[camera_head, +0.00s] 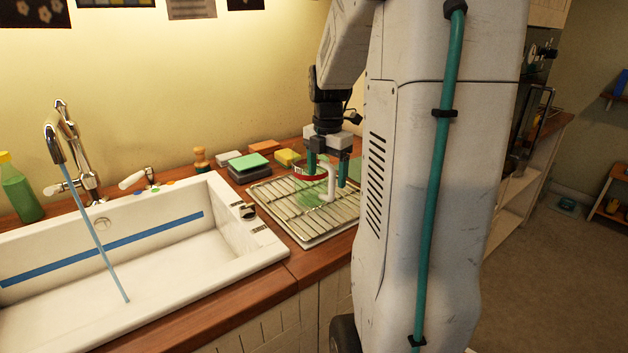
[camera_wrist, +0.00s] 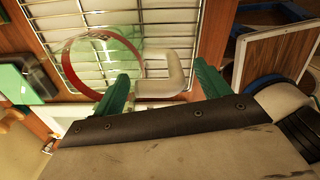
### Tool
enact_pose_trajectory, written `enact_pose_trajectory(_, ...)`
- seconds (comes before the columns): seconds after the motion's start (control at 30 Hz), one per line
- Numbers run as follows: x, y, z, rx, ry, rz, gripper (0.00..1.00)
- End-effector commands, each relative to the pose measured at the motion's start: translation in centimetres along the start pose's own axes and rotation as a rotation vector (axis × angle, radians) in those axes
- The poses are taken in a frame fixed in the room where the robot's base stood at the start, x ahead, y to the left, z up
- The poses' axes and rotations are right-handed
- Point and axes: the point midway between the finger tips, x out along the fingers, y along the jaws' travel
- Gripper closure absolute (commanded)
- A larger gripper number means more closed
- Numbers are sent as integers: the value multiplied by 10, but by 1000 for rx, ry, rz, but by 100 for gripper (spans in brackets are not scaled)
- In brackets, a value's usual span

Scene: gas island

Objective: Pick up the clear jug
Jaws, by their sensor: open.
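The clear jug (camera_wrist: 112,52) stands on the metal drying rack (camera_head: 275,203). It is see-through, with a red rim and a white handle (camera_wrist: 163,74); the handle also shows in the head view (camera_head: 331,180). My gripper (camera_wrist: 165,84) is open, with its two green fingers on either side of the handle in the wrist view. In the head view my gripper (camera_head: 327,174) is low over the rack at the jug. I cannot tell whether the fingers touch the handle. Part of the jug is hidden behind my gripper.
A white sink (camera_head: 150,250) with a running tap (camera_head: 75,160) is left of the rack. Sponges (camera_head: 249,161) and a wooden-handled brush (camera_head: 200,158) lie along the wall behind. A green bottle (camera_head: 18,190) stands at far left. A framed board (camera_wrist: 275,55) lies right of the rack in the wrist view.

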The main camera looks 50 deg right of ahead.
Motion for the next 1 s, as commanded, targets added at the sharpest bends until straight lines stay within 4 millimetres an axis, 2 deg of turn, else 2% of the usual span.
enact_pose_trajectory(0.1, 8, 0, 0, 0, 1, -1, 25)
enact_pose_trajectory(0.3, 8, 0, 0, 1, 0, 0, 25)
enact_pose_trajectory(0.37, 8, 0, 0, 1, 0, 0, 39)
enact_pose_trajectory(0.5, 8, 0, 0, 1, 0, 0, 78)
enact_pose_trajectory(0.53, 8, 0, 0, 1, 0, 0, 84)
enact_pose_trajectory(1.0, 4, 0, 0, 1, 0, 0, 84)
